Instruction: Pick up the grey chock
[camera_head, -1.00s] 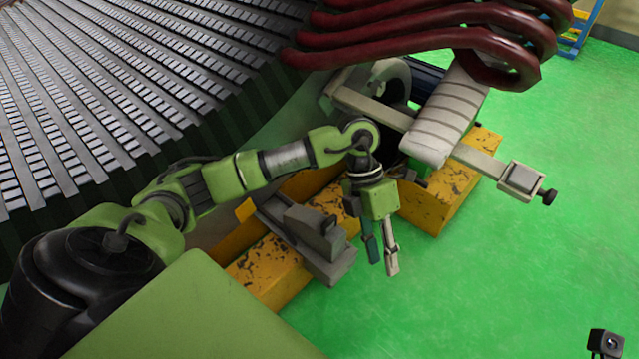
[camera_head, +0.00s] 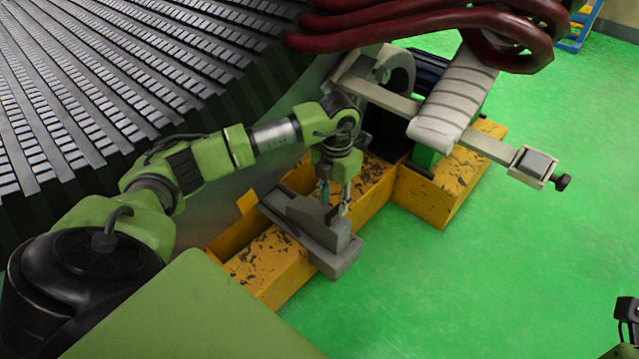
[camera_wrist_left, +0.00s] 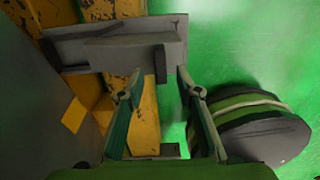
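The grey chock (camera_head: 316,230) is a stepped block lying on the worn yellow beam, with one end reaching past the beam's edge over the green floor. In the left wrist view the chock (camera_wrist_left: 115,52) lies across the top. My left gripper (camera_head: 336,199) is above the chock's far side, pointing down. In the left wrist view the gripper (camera_wrist_left: 156,85) has its two fingers spread with nothing held between them. The tips are close to the chock's near side; whether they touch it I cannot tell.
The yellow beam (camera_head: 265,265) runs beside the ridged stator (camera_head: 110,90). A light grey wrapped bar (camera_head: 455,105) and a cross rail (camera_head: 485,146) stand beyond my left gripper. Dark red coils (camera_head: 430,30) hang above. Green floor (camera_head: 480,280) is clear at right.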

